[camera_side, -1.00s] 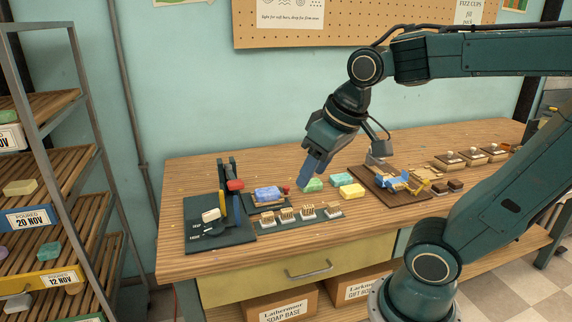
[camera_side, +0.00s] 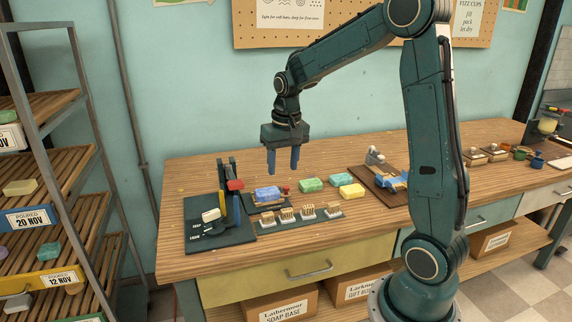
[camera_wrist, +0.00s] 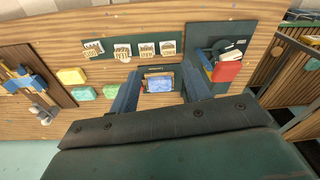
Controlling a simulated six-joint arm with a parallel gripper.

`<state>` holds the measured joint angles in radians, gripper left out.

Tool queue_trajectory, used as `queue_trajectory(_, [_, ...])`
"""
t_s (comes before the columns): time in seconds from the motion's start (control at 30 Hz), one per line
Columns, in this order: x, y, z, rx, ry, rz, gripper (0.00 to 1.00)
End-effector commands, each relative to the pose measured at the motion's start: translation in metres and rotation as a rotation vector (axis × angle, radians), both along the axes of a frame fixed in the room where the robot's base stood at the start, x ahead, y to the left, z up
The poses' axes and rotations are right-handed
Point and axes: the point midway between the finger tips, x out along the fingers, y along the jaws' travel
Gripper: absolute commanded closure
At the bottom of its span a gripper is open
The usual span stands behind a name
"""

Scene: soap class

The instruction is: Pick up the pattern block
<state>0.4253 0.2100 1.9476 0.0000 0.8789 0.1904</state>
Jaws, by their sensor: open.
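My gripper (camera_side: 283,171) is open and empty, with blue fingers pointing down above the bench. In the wrist view, a blue soap bar (camera_wrist: 160,84) shows between the fingers. The bar (camera_side: 267,193) lies on a wooden holder on a dark mat, lower than my fingertips and not touched. Several small wooden blocks stand in a row on a dark strip in front of it, including one at the left end (camera_side: 267,217) and one at the right end (camera_side: 332,208). In the wrist view, their tops (camera_wrist: 147,49) carry fine markings. I cannot tell which is the pattern block.
Two green bars (camera_side: 312,184) (camera_side: 341,179) and a yellow bar (camera_side: 351,190) lie to the right. A brown board (camera_side: 371,184) with blue and metal parts lies beyond them.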

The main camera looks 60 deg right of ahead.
Motion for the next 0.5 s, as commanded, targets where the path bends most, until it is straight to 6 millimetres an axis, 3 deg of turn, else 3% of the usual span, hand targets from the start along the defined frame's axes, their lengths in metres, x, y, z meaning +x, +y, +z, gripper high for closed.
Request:
queue_trajectory(0.23, [0.015, -0.044, -0.045, 0.035, 0.064, -0.112, 0.53])
queue_trajectory(0.5, [0.020, -0.066, -0.069, 0.051, 0.091, -0.165, 0.53])
